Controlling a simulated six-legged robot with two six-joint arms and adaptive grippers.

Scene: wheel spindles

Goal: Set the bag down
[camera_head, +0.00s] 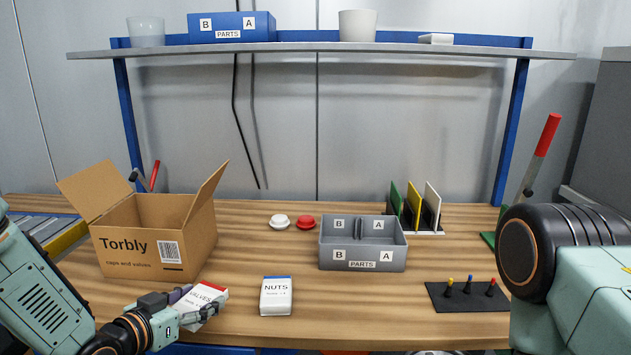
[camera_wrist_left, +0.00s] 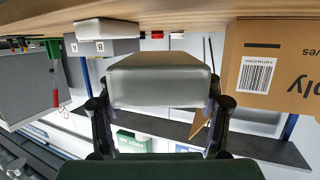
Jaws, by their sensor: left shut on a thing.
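The valves bag (camera_head: 205,306), white with a red top band and the word VALVES, is at the front left of the table, tilted to the right. My left gripper (camera_head: 186,305) comes in from the left and is shut on it. In the left wrist view, which is upside down, the bag (camera_wrist_left: 160,84) fills the space between the two fingers, close to the wooden table top (camera_wrist_left: 180,17). I cannot tell whether the bag touches the table. My right arm shows at the right edge of the head view; its gripper is out of view.
An open Torbly carton (camera_head: 130,250) is behind my gripper. A grey parts bin (camera_head: 362,258), white and red caps (camera_head: 305,222) and a black mat with pegs (camera_head: 468,296) lie farther right. The table between nuts bag and mat is clear.

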